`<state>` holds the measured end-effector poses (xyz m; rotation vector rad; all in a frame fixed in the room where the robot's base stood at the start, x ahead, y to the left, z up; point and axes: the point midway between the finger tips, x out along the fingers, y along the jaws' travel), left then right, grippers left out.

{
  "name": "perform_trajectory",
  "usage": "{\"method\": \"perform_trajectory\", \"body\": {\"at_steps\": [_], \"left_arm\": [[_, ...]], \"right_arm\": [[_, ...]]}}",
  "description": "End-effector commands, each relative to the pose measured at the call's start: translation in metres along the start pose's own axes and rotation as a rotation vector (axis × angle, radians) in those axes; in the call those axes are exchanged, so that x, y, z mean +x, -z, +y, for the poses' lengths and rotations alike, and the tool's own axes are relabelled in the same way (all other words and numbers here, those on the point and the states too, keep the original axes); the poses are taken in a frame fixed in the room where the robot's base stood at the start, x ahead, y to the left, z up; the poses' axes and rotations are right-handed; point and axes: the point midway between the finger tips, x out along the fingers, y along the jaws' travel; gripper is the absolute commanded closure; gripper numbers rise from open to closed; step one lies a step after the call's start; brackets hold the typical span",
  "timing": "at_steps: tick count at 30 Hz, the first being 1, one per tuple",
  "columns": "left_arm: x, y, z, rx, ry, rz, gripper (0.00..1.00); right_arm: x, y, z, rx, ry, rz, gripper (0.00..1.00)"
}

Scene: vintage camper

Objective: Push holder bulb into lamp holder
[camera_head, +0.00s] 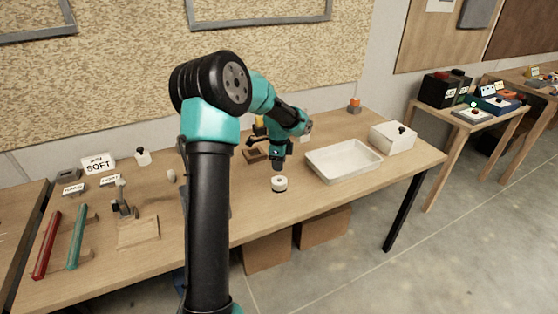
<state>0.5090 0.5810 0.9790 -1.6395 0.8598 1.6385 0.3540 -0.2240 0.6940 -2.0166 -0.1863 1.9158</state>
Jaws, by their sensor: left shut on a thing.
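My left arm rises through the middle of the view, and its gripper (278,165) points down over the table. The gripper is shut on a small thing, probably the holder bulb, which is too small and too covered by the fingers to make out. Directly below the fingertips a round white piece with a dark centre (279,184), probably the lamp holder, stands on the wooden table. I cannot tell whether the held thing touches it. My right gripper is not in view.
A shallow white tray (318,174) lies just right of the round piece, with a white box (393,139) beyond it. A brown wooden block (255,155) stands behind the gripper. Red (46,245) and green (77,238) bars lie at the left.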

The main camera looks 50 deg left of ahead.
Motion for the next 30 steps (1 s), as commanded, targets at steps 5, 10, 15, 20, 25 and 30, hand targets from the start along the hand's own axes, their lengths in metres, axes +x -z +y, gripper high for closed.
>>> {"method": "perform_trajectory", "body": {"at_steps": [5, 10, 15, 20, 25, 30], "left_arm": [[0.014, -0.001, 0.0, 0.0, -0.001, 0.0, 0.92], [0.027, -0.001, 0.0, 0.0, -0.001, -0.001, 0.92], [0.038, 0.0, 0.0, 0.0, -0.001, -0.001, 0.92], [0.043, 0.0, 0.0, -0.001, 0.001, 0.0, 0.92], [0.044, 0.0, 0.0, 0.0, 0.001, 0.0, 0.92], [0.044, 0.0, 0.0, 0.0, 0.001, 0.0, 0.92]], "right_arm": [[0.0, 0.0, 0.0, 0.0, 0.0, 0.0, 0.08], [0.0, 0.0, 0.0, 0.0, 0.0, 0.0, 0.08], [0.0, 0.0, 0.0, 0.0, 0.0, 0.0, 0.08], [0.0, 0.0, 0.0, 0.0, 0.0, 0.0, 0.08], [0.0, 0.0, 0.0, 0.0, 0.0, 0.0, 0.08], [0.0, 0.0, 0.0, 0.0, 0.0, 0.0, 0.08]]}}
